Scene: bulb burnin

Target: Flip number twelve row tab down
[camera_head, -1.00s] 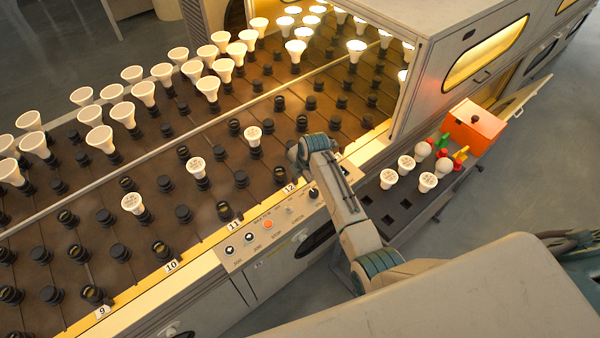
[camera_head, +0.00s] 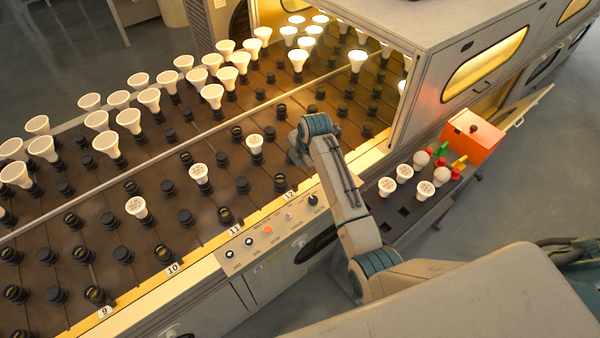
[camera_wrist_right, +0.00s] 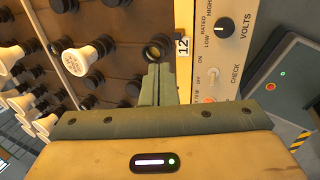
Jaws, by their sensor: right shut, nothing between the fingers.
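The number 12 row tab (camera_head: 289,195) is a small white plate with black digits on the yellow front edge of the socket bed. It also shows in the right wrist view (camera_wrist_right: 183,48), just right of a black socket with a brass-coloured ring (camera_wrist_right: 158,47). My right gripper (camera_wrist_right: 160,78) is shut and empty. Its fingertips appear just below that socket and left of the tab in the wrist view, with a visible gap to the tab. In the head view my right arm reaches over the bed's front edge, and its wrist hides the fingers. My left gripper is not in view.
Tabs 11 (camera_head: 235,230), 10 (camera_head: 172,269) and 9 (camera_head: 105,312) line the same edge. A control panel (camera_head: 270,237) with a knob sits below it. White bulbs (camera_head: 199,174) stand in some sockets. An orange box (camera_head: 471,135) stands at right. The oven housing (camera_head: 440,45) rises behind.

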